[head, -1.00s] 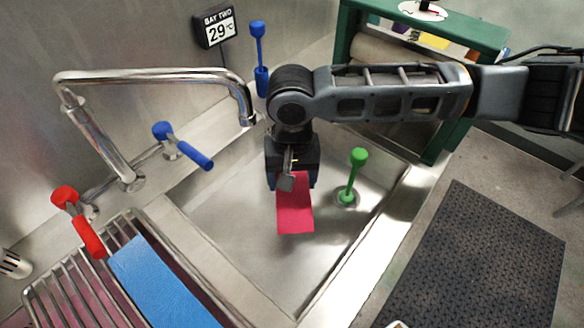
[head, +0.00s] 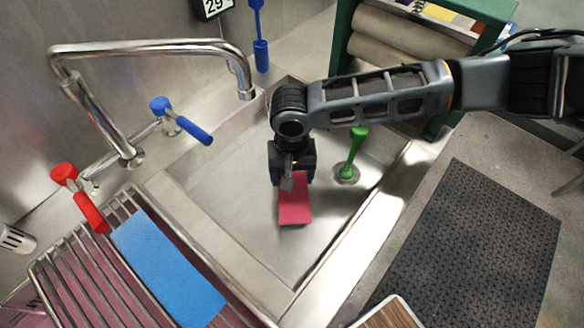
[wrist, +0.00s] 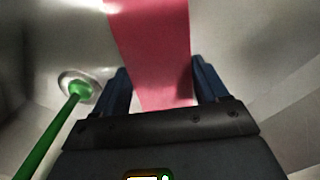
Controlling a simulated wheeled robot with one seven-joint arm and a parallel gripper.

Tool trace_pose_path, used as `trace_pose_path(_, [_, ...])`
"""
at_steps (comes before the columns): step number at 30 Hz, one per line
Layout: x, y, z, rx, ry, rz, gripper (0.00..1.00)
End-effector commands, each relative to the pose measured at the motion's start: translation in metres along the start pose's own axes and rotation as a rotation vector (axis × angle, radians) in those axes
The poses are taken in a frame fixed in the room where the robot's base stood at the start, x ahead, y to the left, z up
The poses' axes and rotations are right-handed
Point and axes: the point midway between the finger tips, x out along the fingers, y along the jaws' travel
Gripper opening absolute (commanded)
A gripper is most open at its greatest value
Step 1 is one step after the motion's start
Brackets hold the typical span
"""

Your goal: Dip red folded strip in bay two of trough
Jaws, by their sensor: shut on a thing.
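The red folded strip (head: 295,208) hangs from my gripper (head: 288,180) inside the steel basin of the trough (head: 225,205). In the wrist view the red strip (wrist: 152,45) lies between the two blue-black fingers of my gripper (wrist: 162,78), which is shut on it. The strip's lower end is over the basin. I cannot tell whether it touches any liquid or the basin floor. A sign (head: 213,6) above the basin is mostly cut off at the top edge.
A green-handled plug (head: 354,150) stands in the drain right of the strip. The faucet (head: 150,48) arches over the left. A blue strip (head: 170,270) lies on the wire rack (head: 85,280).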

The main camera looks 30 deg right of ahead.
Motion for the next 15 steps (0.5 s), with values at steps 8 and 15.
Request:
trace_pose_path(8, [0.0065, -0.0001, 0.0005, -0.001, 0.000, 0.000, 0.44])
trace_pose_path(15, [0.0064, 0.0000, 0.0004, -0.001, 0.000, 0.000, 0.44])
